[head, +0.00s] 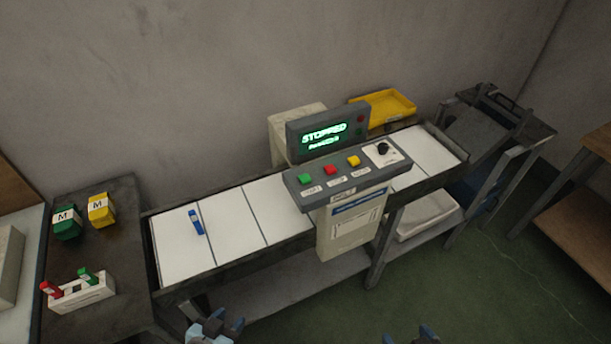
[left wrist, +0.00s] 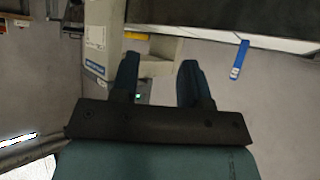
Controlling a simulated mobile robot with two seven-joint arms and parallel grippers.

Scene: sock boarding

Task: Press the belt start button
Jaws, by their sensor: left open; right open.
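The control panel (head: 318,187) stands at the front of the belt (head: 230,223). It carries a green button (head: 304,178), a red button (head: 330,170), a yellow button (head: 353,161) and a black knob (head: 383,148). The labels below the buttons are too small to read surely. The display (head: 325,137) above reads STOPPED in green. My left gripper (head: 216,326) is open and empty, low in front of the belt and apart from the panel. Its two fingers (left wrist: 160,78) also show in the left wrist view. My right gripper (head: 426,336) is open at the bottom edge, mostly cut off.
A blue object (head: 196,222) lies on the belt's left part. A dark side table (head: 110,256) at left holds green (head: 67,222) and yellow (head: 100,209) packs marked M and a white holder (head: 82,292). A yellow tray (head: 382,108) sits behind the belt.

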